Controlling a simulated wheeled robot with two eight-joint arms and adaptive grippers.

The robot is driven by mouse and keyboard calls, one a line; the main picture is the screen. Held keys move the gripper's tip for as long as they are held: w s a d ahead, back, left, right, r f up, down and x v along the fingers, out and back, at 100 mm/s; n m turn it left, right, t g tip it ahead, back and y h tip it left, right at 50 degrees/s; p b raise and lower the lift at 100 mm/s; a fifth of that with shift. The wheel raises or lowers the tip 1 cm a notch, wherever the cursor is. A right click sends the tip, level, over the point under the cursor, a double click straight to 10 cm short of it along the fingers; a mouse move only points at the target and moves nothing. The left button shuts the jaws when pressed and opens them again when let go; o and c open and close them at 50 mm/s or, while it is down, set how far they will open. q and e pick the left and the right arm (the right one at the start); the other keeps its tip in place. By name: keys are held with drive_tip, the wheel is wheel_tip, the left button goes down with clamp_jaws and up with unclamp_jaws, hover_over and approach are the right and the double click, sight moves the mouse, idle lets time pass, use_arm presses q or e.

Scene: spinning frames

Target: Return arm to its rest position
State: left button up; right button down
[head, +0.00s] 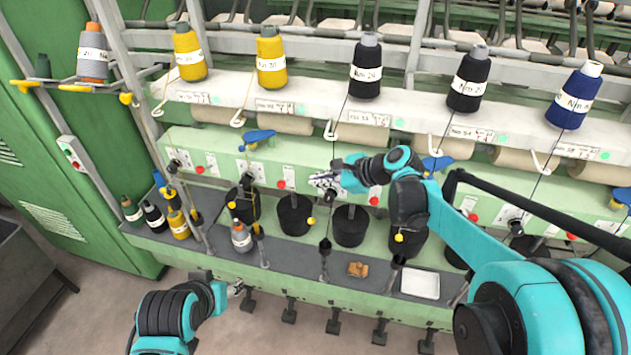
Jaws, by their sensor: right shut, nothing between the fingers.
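My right arm reaches in from the lower right, up over the lower shelf. My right gripper (322,181) is shut and empty, in front of the green panel with knobs, above the black buckets. My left gripper (236,288) is low in the picture, over the floor just in front of the machine's lower edge. It is small and partly hidden by its own wrist, so I cannot tell whether it is open or shut.
Yellow (271,57), black (366,68) and blue (574,96) spools stand on the upper rail. The grey lower shelf (300,258) holds spools at left, a brown object (358,269) and a white tray (420,284). Black buckets (294,214) stand behind. Open floor lies at lower left.

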drive_tip(key=shift+w+a+f, duration=0.1)
drive_tip(key=shift+w+a, duration=0.05)
drive_tip(key=shift+a, duration=0.05)
drive_tip(key=s+d+f+n+h+b, duration=0.4)
drive_tip(key=s+d+f+n+b, duration=0.2)
drive_tip(key=s+f+n+b, duration=0.3)
drive_tip(key=s+d+f+n+h+b, duration=0.4)
drive_tip(key=s+d+f+n+b, duration=0.3)
drive_tip(key=s+f, duration=0.9)
drive_tip(key=n+b, duration=0.3)
drive_tip(key=shift+s+t+h+b, duration=0.3)
drive_tip(key=shift+h+b, duration=0.05)
drive_tip(key=shift+h, duration=0.05)
